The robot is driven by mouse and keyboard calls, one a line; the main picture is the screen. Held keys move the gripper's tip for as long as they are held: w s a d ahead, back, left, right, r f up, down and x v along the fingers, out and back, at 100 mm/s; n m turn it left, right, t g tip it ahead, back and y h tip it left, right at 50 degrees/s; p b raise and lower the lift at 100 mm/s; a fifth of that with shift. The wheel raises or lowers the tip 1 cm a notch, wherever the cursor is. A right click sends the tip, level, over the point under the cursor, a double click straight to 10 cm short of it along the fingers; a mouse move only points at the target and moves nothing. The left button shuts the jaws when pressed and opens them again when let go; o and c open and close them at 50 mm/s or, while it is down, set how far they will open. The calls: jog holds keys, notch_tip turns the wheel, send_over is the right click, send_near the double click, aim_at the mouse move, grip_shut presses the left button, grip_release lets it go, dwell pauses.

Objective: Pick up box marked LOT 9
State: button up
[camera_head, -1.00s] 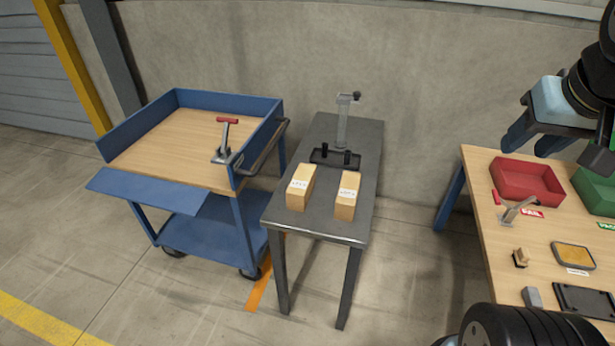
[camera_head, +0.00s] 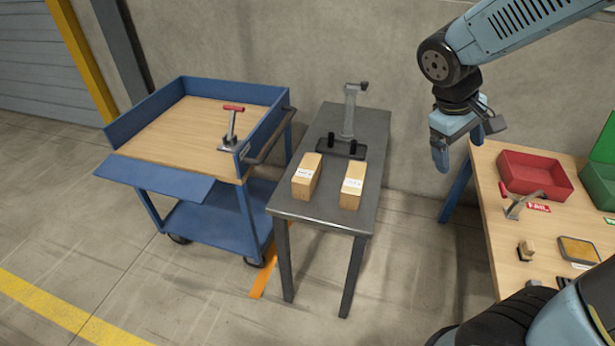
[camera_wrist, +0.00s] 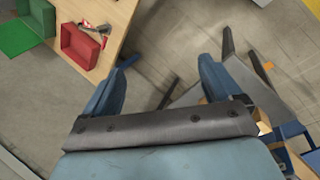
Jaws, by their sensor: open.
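Two tan boxes with white labels stand side by side on a dark grey metal table (camera_head: 325,214). The left box (camera_head: 306,178) is near the table's left edge and the right box (camera_head: 351,186) is near its right edge. The label print is too small to tell which one reads LOT 9. My gripper (camera_head: 458,152) is open and empty, in the air to the right of the grey table and above floor level. In the wrist view its two blue fingers (camera_wrist: 160,85) are spread apart, with part of the grey table behind the right finger.
A black fixture with a clear upright column (camera_head: 347,130) stands behind the boxes. A blue cart (camera_head: 165,178) with a red-handled clamp (camera_head: 231,130) is left. At right, a wooden workbench (camera_head: 490,235) holds a red bin (camera_head: 535,174) and a green bin (camera_head: 600,185).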

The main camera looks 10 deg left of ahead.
jog(key=w+a+f+n+t+h, duration=0.1)
jog(key=w+a+f+n+h, duration=0.35)
jog(key=a+f, duration=0.3)
jog(key=n+t+y, duration=0.8)
jog(key=n+t, duration=0.7)
jog(key=n, duration=0.8)
send_near(305, 172)
jog(key=shift+h, duration=0.35)
jog(key=w, duration=0.3)
jog(key=w+f, duration=0.1)
jog(key=w, duration=0.6)
jog(key=shift+w+d+f, duration=0.1)
jog(key=shift+d+f, duration=0.05)
jog(key=shift+d, duration=0.2)
jog(key=c, duration=1.3)
jog(key=shift+c, duration=0.6)
